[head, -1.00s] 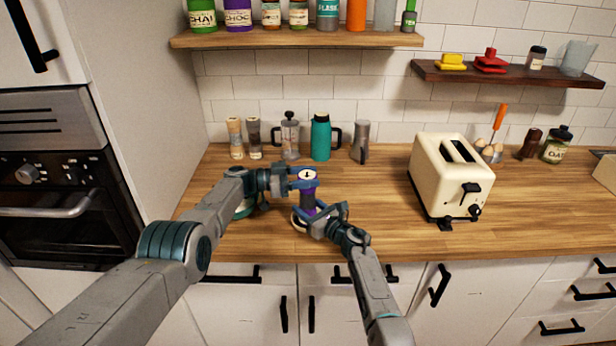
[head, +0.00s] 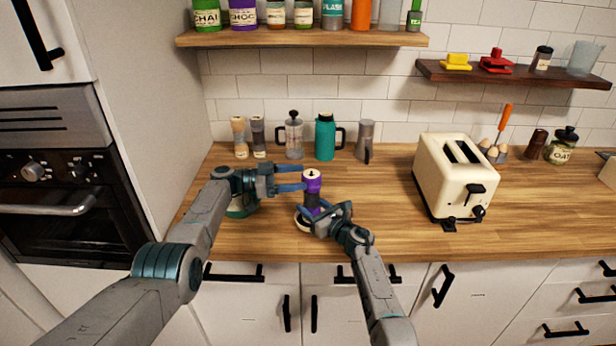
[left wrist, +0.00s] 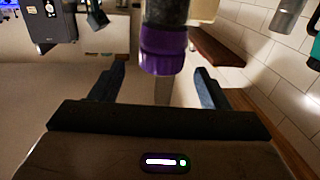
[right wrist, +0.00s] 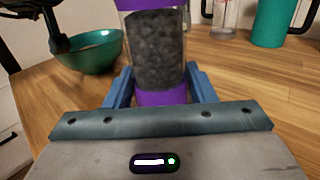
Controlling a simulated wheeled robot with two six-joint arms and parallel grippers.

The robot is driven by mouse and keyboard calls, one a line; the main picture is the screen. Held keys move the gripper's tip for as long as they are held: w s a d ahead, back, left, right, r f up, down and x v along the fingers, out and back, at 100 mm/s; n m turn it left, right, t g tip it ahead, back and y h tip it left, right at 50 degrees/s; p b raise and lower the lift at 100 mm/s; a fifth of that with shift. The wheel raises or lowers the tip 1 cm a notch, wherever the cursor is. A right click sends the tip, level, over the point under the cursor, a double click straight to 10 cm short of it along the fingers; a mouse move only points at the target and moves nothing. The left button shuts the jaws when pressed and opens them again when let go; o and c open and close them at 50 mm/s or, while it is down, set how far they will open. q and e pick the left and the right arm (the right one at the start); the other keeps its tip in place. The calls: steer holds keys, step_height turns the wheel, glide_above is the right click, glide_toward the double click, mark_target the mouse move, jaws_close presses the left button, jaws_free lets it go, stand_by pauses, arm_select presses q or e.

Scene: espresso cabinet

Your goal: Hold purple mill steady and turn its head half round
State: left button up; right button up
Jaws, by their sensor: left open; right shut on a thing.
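The purple mill (head: 312,186) stands upright near the counter's front, with a purple head, a dark see-through middle and a purple base. My right gripper (head: 325,217) is shut on its lower part; the right wrist view shows the purple base (right wrist: 162,98) between the fingers. My left gripper (head: 303,178) is open at head height, just left of the mill, its fingers pointing at it. In the left wrist view the purple head (left wrist: 163,48) lies beyond and between the open fingertips, apparently untouched.
A green bowl (right wrist: 92,50) stands left of the mill, partly under my left arm. A French press (head: 294,138), a teal flask (head: 325,138) and a grey mill-like pot (head: 366,140) stand behind. A cream toaster (head: 455,180) is to the right, with clear counter between.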

arm_select(q)
steer(key=a, duration=0.7)
steer(key=shift+s+a, duration=0.15)
steer(key=shift+s, duration=0.3)
steer(key=n+t+y, duration=0.5)
steer(key=n+t, duration=0.2)
steer(key=t, duration=0.3)
glide_toward(304, 181)
steer(key=x, duration=1.2)
steer(key=shift+r, duration=0.15)
